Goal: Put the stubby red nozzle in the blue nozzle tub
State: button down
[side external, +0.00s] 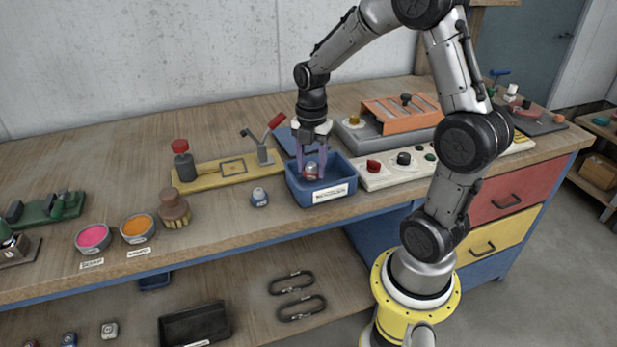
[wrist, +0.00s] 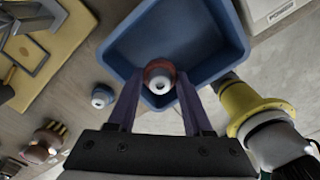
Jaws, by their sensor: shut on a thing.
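The blue nozzle tub (side external: 337,185) stands near the front of the bench, a white label on its front wall. My gripper (side external: 311,172) points down over the tub, its purple fingers reaching to about rim level or into it. It is shut on the stubby red nozzle (side external: 311,169), which has a pale, silvery top. In the wrist view the red nozzle (wrist: 159,76) sits between the fingertips (wrist: 158,88), with the blue tub (wrist: 232,30) around it in the picture. Whether the nozzle touches the tub floor cannot be told.
A small blue-and-white nozzle (side external: 259,197) stands on the bench left of the tub. A yellow fixture (side external: 215,172) with a red-handled clamp lies behind it. A brush (side external: 174,208) is further left. A control panel (side external: 395,167) with knobs is close on the right.

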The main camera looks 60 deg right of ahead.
aim_at(308, 177)
jog(key=f, duration=0.1)
jog(key=w+f, duration=0.1)
jog(key=f, duration=0.1)
jog(key=shift+d+f, duration=0.2)
jog(key=shift+f, duration=0.5)
jog(key=shift+f, duration=0.15)
jog(key=c, duration=0.6)
grip_release()
